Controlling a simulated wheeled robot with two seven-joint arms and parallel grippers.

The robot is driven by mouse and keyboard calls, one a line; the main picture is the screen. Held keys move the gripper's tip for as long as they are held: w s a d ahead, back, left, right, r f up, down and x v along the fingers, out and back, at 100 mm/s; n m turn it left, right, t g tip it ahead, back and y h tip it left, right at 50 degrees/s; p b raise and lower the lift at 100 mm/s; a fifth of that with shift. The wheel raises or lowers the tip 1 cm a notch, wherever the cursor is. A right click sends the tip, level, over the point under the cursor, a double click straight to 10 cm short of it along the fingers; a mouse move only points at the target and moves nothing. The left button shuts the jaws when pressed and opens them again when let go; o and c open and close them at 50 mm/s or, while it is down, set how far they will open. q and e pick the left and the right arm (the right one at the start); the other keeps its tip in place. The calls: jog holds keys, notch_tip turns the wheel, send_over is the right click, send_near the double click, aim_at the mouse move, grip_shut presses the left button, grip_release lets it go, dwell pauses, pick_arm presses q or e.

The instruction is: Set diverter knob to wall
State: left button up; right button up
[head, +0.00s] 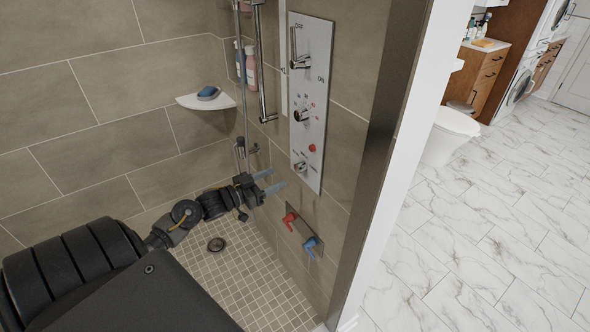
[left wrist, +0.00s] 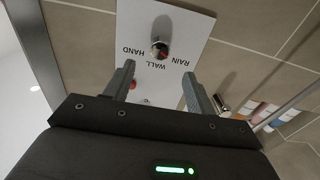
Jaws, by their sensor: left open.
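My left gripper (head: 270,181) is open and empty, left of the knob and slightly lower in the head view. In the left wrist view the knob lies just beyond and between the fingertips (left wrist: 158,70), apart from them. My right gripper is not in view.
The panel also carries a temperature knob (head: 303,115), an ON/OFF lever (head: 300,62) and a red button (head: 312,148). Red (head: 289,221) and blue (head: 311,246) handles stick out below it. A shower rail and bottles (head: 251,66) are left of it. The tiled shower floor (head: 235,262) is clear.

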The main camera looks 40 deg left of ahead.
aim_at(296, 169)
pick_arm(q)
jog(key=p+x, duration=0.1)
jog(key=x, duration=0.6)
jog(key=shift+w, duration=0.3)
jog(key=shift+w+d, duration=0.3)
jog(key=shift+w, duration=0.35)
jog(key=shift+c, duration=0.4)
jog(key=c, duration=0.9)
